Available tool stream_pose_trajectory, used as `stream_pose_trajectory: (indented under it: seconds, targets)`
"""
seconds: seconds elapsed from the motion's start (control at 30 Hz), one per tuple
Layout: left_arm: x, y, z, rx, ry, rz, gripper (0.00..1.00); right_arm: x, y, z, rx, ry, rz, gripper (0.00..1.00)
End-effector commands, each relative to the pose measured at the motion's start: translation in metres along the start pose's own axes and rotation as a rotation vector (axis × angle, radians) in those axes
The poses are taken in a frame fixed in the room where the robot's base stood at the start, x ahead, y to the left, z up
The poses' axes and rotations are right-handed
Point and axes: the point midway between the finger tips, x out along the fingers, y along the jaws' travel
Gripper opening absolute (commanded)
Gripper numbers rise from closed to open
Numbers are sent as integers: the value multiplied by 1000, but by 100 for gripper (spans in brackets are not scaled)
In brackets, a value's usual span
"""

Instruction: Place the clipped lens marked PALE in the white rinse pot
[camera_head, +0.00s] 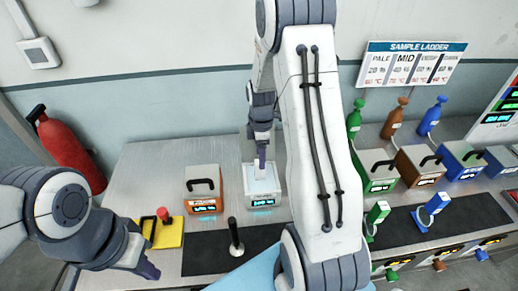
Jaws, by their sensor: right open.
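A white box-like pot (262,191) with a lit display on its front stands on the bench left of centre. My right gripper (262,160) is open and points down at the top of this pot; I cannot tell whether it touches it. My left gripper (150,270) hangs low at the left, near the bench's front edge, and its jaws are not clear. I cannot make out the clipped lens marked PALE; the word PALE shows only on the sample ladder sign (412,66) on the wall.
An orange box (203,192) with a black handle stands left of the white pot. A yellow block (165,233) with a red knob and a black upright handle (236,240) are nearby. Green (376,176), brown (417,167) and blue (461,162) boxes stand right of my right arm.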

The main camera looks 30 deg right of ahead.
Motion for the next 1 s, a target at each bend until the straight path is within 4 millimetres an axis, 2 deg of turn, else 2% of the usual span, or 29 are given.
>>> stream_pose_trajectory:
  seconds: [0.03, 0.2, 0.47, 0.57, 0.63, 0.67, 0.77, 0.83, 0.9, 1.0]
  targets:
    - [6, 0, 0, -1, 0, 0, 0, -9, 2, 0, 0, 1, 7, 67]
    - [12, -1, 1, -2, 0, 0, 0, -36, 1, 0, 0, 0, 3, 67]
    - [13, -1, 1, -3, 0, 0, 0, -49, 0, 0, 0, 0, -1, 67]
    - [13, -1, 1, -2, 0, 0, 0, -55, -7, -13, 7, 2, 2, 67]
    - [13, -1, 1, -2, 0, 0, 0, -65, -21, -36, 29, 7, 6, 67]
    - [13, -1, 1, -2, 0, 0, 0, -71, -31, -49, 43, 11, 7, 67]
    - [13, -1, 1, -2, 0, 0, 0, -93, -80, -98, 112, 27, 11, 67]
    - [13, -1, 1, -2, 0, 0, 0, -107, -126, -127, 173, 39, 7, 67]
    - [13, -1, 1, -2, 0, 0, 0, -118, -173, -145, 237, 52, -2, 67]
    - [13, -1, 1, -2, 0, 0, 0, -127, -234, -154, 322, 64, -18, 67]
